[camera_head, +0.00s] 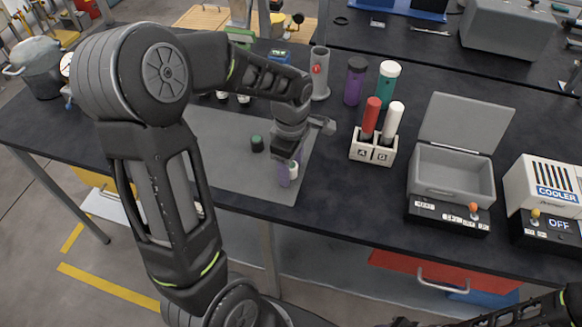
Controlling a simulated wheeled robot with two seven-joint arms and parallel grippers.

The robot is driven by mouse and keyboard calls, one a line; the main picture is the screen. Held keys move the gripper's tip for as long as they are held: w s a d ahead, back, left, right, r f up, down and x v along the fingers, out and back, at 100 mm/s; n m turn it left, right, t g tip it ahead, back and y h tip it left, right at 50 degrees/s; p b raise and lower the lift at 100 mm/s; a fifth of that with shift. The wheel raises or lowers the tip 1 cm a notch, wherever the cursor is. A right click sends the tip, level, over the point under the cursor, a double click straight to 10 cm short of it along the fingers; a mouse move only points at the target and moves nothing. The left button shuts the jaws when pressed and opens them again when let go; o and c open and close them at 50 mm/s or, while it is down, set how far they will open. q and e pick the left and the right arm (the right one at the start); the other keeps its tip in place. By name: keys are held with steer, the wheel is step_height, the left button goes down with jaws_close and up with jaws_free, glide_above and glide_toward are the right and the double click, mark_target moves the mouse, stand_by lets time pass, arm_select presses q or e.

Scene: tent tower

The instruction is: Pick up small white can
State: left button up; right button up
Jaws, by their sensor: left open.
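My left gripper (286,155) points down over the front right part of a grey mat (235,150), with its jaws open. Directly below it, a small white can (294,171) stands beside a small purple can (283,177). The gripper partly hides their tops, and I cannot tell whether a finger touches either one. A small dark green can (257,143) stands to the left of the gripper. Part of my right arm shows along the bottom right edge, but its jaws cannot be made out.
A white holder (373,151) marked A and B holds a red and a white tube. Behind it stand a purple bottle (355,82), a teal bottle (387,84) and a grey cylinder (320,76). An open grey box (452,172) and a cooler (545,183) stand right.

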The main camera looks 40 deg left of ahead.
stand_by(0.5)
arm_select(q)
jaws_close()
stand_by(0.4)
